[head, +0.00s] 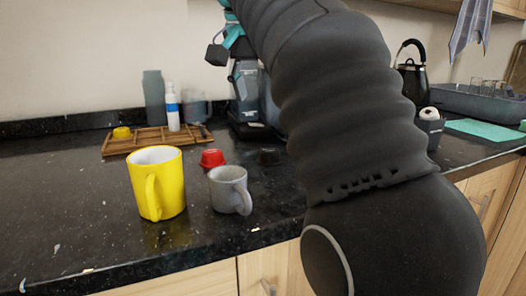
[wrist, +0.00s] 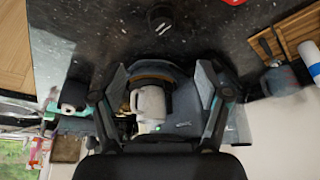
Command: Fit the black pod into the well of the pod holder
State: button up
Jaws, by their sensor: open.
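The black pod (head: 269,156) stands on the dark granite counter, right of the red pod and in front of the coffee machine. In the wrist view the black pod (wrist: 160,18) is near the top edge, beyond my fingertips and apart from them. My gripper (wrist: 160,77) is open, with a finger on each side. In the head view part of it (head: 218,50) shows high up by the coffee machine (head: 247,88). The machine also appears between and behind the fingers in the wrist view (wrist: 182,122). I cannot make out the pod holder or its well.
A yellow mug (head: 156,183) and a grey mug (head: 228,189) stand in front. The red pod (head: 212,158) is behind the grey mug. A kettle (head: 412,78) stands at right. The counter's left is clear.

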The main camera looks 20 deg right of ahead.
jog(key=b, duration=0.1)
send_over(270, 150)
jog(key=s+a, duration=0.1)
jog(key=s, duration=0.1)
jog(key=f, duration=0.7)
jog(key=shift+w+a+f, duration=0.15)
jog(key=shift+w+f, duration=0.05)
jog(key=shift+f, duration=0.2)
jog(key=shift+a+b+x, duration=0.1)
jog(key=shift+b+x, duration=0.15)
jog(key=shift+x, duration=1)
jog(key=shift+a+b+x, duration=0.15)
jog(key=shift+b+x, duration=0.1)
jog(key=shift+x, duration=1.05)
jog(key=shift+w, duration=0.1)
jog(key=c, duration=1)
